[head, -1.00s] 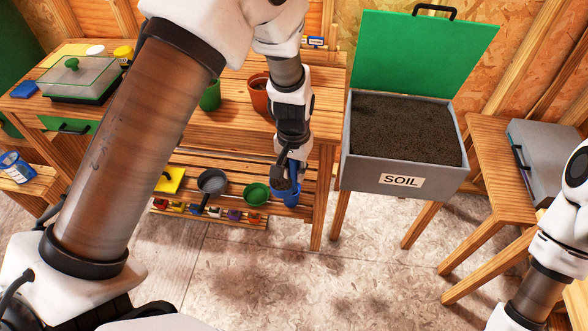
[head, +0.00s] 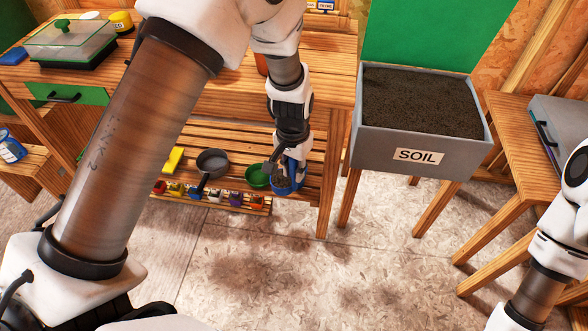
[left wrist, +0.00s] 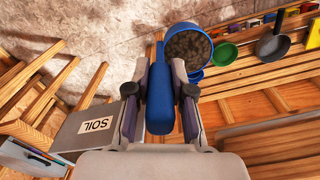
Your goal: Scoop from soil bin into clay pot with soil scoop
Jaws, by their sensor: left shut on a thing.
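My left gripper (head: 285,160) is shut on the handle of a blue soil scoop (head: 293,178), in front of the bench's lower shelf. The grey soil bin (head: 370,147), labelled SOIL, stands open to the right of the gripper and is filled with dark soil (head: 420,100). A sliver of the orange-brown clay pot (head: 262,64) shows on the bench top, mostly hidden behind my left arm. My right gripper is out of view.
The wooden bench (head: 225,97) stands behind my left arm. Its lower shelf holds a dark pan (head: 212,160), a green bowl (head: 257,177) and several small coloured items. A side table (head: 510,125) stands right of the bin. The floor in front is clear.

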